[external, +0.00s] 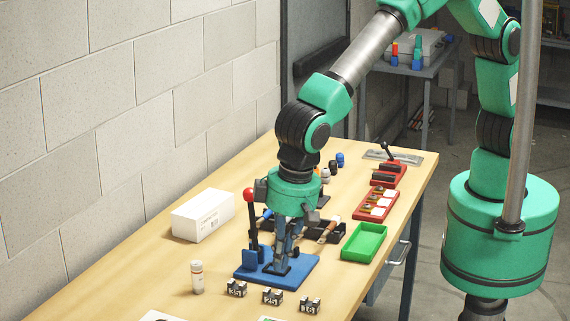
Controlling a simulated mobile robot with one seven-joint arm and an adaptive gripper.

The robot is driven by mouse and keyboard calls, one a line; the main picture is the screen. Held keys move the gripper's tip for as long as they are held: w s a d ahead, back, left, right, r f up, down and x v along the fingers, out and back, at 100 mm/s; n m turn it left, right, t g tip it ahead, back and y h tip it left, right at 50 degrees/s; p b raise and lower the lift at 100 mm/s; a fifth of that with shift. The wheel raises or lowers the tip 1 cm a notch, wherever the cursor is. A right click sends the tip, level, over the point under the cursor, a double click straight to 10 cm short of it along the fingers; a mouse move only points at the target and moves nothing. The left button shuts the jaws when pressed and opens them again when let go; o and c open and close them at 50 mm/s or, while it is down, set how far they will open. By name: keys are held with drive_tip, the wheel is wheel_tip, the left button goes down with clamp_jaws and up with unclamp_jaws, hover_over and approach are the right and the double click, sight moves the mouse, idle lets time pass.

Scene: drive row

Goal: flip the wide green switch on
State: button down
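I cannot make out a wide green switch in the external view. My gripper (281,267) points straight down over a blue base plate (302,276), its fingertips close to or touching the plate. The fingers look close together, but I cannot tell whether they are shut or what is between them. A lever with a red ball knob (249,195) stands upright at the plate's left side. A red panel with several small switches (376,204) lies to the right, behind the green tray; their colours are hard to tell. A red box with a black lever (388,172) stands farther back.
A green tray (363,242) lies right of my gripper, and a white box (202,215) to the left. A small bottle (197,277) and several dark marked blocks (272,297) stand in front. A dark rack (327,232) is behind my gripper. The wall borders the table's left.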

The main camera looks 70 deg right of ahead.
sight(267, 319)
drive_tip(key=shift+a+r, duration=0.1)
drive_tip(key=shift+w, duration=0.1)
idle(0.4)
drive_tip(key=w+f, duration=0.1)
drive_tip(key=f, duration=0.3)
drive_tip(key=f+b, duration=0.1)
drive_tip(key=f, duration=0.4)
drive_tip(key=w+f, duration=0.1)
drive_tip(key=f, duration=0.3)
drive_tip(key=shift+w+f+b, duration=0.3)
drive_tip(key=shift+f+b, duration=0.05)
drive_tip(key=shift+f, duration=0.05)
drive_tip(key=shift+w+f+g+p, duration=0.35)
drive_tip(key=shift+g+p, duration=0.15)
drive_tip(key=shift+p, duration=0.6)
drive_tip(key=shift+f, duration=0.15)
drive_tip(key=shift+s, duration=0.15)
